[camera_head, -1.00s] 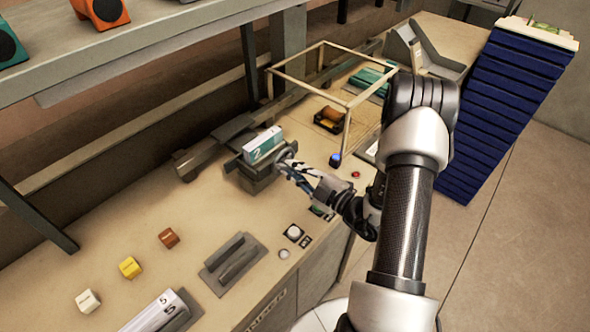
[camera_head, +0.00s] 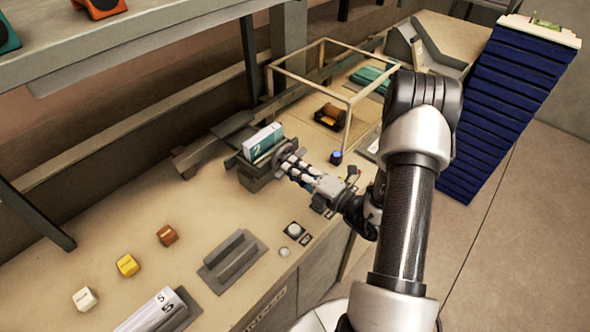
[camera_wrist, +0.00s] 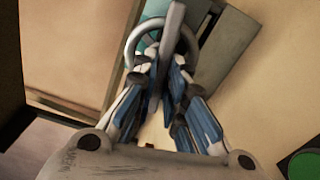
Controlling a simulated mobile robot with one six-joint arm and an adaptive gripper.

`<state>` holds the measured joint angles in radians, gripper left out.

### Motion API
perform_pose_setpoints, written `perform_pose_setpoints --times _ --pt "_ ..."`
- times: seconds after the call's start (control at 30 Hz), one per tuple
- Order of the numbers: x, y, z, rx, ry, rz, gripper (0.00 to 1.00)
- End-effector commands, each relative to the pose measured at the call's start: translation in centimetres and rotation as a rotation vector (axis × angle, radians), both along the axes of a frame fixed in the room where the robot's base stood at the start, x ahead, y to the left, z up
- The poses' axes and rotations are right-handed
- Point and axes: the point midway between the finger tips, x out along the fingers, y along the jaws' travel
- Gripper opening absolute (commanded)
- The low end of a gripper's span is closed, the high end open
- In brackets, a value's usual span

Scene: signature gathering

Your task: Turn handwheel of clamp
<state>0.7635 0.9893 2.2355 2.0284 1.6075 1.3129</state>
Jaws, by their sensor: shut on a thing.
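The clamp (camera_head: 254,181) stands on the bench with a teal-and-white block marked 2 (camera_head: 263,142) upright in it. Its handwheel (camera_head: 284,154) is on the side facing my arm. My gripper (camera_head: 290,166) reaches it from the right, fingers shut on the wheel. In the wrist view the grey ring of the handwheel (camera_wrist: 135,36) shows beyond my gripper (camera_wrist: 166,75), with a bar of it between the blue-padded fingers. The fingers hide part of the wheel.
A wooden frame (camera_head: 318,92) stands behind the clamp. A blue button (camera_head: 336,157) lies close to the right. A grey holder (camera_head: 232,258), a white round button (camera_head: 294,231) and small white, yellow and brown cubes (camera_head: 128,265) are in front. A tall blue stack (camera_head: 500,110) stands at right.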

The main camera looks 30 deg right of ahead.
Motion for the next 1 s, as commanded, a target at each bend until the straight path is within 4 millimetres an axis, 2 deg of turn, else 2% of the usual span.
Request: perform_pose_setpoints --times 0.5,1.0 --pt "0.03 -0.13 -0.47 -0.382 -0.138 0.0 0.0" --pt "0.05 -0.19 -0.47 -0.499 -0.18 0.0 0.0"
